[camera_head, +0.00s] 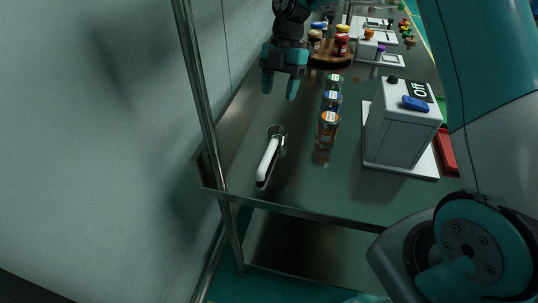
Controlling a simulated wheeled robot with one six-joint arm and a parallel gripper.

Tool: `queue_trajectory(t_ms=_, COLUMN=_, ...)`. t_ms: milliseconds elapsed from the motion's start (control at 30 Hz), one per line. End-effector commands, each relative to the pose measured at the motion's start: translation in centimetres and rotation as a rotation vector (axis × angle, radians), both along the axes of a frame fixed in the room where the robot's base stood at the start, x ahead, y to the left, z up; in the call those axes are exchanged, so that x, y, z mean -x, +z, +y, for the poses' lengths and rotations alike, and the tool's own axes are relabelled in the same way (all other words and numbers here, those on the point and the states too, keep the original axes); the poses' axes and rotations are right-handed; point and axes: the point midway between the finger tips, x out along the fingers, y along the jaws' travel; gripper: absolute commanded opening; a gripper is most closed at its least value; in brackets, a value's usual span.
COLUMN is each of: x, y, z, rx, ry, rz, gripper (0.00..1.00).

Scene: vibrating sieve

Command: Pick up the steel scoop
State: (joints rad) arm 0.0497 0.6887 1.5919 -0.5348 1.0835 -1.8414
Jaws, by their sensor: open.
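The steel scoop (278,133) lies on the metal table near its front left corner. Its white handle (267,161) points towards the front edge and its metal bowl is at the far end. My gripper (280,91) is above the table, beyond the scoop in the picture, with its teal fingers pointing down. The fingers are apart, with nothing between them. The gripper does not touch the scoop.
Several jars (328,130) stand in a row right of the scoop. A grey box (397,130) marked "Off" stands on a white base farther right. A round wooden tray (331,60) with jars is farther back. A metal post (199,90) and wall are at left.

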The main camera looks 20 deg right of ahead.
Motion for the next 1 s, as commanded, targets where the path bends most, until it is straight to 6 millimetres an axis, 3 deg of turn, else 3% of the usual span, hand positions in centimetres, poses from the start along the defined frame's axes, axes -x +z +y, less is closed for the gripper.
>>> queue_trajectory(t_ms=200, x=-0.7, y=-1.3, z=0.1, rx=-0.053, ry=0.206, rz=-0.01, gripper=0.55)
queue_trajectory(t_ms=700, x=2.3, y=-10.5, z=2.5, rx=-0.052, ry=0.209, rz=-0.009, gripper=0.55)
queue_trajectory(t_ms=1000, x=3.1, y=-12.9, z=3.3, rx=-0.052, ry=0.208, rz=-0.009, gripper=0.55)
